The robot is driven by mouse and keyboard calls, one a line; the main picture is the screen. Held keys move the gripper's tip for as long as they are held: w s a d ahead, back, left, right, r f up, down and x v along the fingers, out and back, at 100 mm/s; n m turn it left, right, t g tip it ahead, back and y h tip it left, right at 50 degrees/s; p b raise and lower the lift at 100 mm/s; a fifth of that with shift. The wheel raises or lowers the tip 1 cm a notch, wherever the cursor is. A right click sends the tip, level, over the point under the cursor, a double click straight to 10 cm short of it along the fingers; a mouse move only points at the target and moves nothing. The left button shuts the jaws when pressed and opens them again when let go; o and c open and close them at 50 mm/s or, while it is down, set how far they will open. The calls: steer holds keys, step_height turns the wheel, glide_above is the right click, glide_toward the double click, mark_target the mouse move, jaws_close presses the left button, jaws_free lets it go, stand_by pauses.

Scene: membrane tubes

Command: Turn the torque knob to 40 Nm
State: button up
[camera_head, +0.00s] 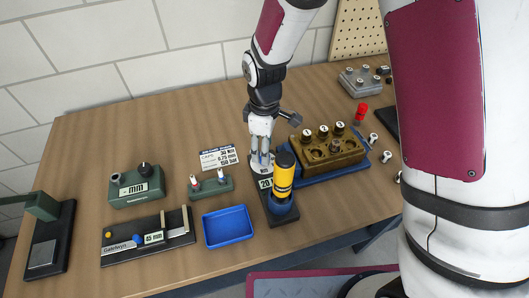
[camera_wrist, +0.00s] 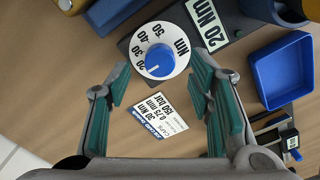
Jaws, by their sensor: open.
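The torque knob (camera_wrist: 159,60) is blue and sits on a round white dial (camera_wrist: 182,50) marked 20, 30, 40, 50 and Nm.
A yellow-and-black tool (camera_head: 284,174) stands in a blue holder in front of the dial. A brown block (camera_head: 333,158) with capped tubes is to the right. A card (camera_head: 219,158) reading 30 Nm, a blue tray (camera_head: 229,227) and a mm gauge (camera_head: 137,188) lie left.

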steer(key=shift+f, duration=1.7)
jaws_close()
